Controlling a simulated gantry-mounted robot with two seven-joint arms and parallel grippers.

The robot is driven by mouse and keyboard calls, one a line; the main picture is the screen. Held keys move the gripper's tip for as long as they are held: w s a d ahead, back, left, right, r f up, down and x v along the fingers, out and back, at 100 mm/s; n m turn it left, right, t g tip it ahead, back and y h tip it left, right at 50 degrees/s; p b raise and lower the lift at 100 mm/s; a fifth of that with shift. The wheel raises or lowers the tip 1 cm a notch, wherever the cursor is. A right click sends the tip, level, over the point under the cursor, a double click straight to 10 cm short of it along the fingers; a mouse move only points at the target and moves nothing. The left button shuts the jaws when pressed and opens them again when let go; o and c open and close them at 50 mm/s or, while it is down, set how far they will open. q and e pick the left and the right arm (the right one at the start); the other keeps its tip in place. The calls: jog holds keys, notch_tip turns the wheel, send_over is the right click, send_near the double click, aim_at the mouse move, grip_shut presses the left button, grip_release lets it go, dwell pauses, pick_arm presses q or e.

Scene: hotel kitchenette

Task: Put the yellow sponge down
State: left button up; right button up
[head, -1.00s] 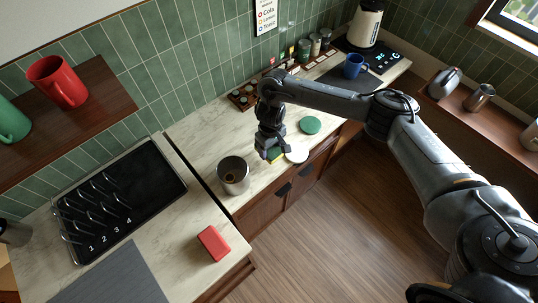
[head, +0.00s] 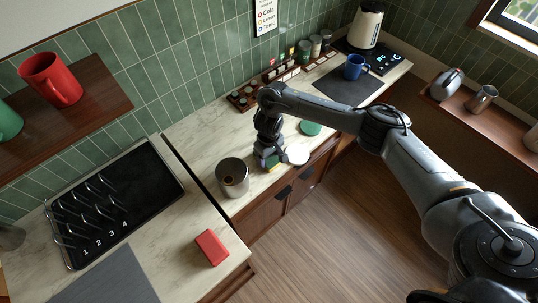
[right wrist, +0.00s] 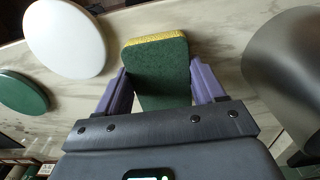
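The yellow sponge, with a dark green scouring face, is between the purple fingers of my right gripper (right wrist: 160,78). In the right wrist view the sponge (right wrist: 155,62) shows its green face and a yellow edge, with a finger against each side. In the head view the gripper (head: 268,160) is low over the marble counter (head: 205,135), and only a little of the sponge shows beneath it. I cannot tell whether the sponge touches the counter. My left gripper is not in view.
A metal canister (head: 232,178) stands left of the gripper. A white disc (head: 298,156) and a green disc (head: 310,128) lie to the right. A spice rack (head: 245,97) is behind. A red block (head: 211,248) lies on the nearer counter, past a dark gap.

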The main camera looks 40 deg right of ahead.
aim_at(269, 158)
jog(key=o, duration=0.4)
jog(key=shift+r, duration=0.15)
notch_tip(269, 158, up, 12)
jog(key=p, duration=0.6)
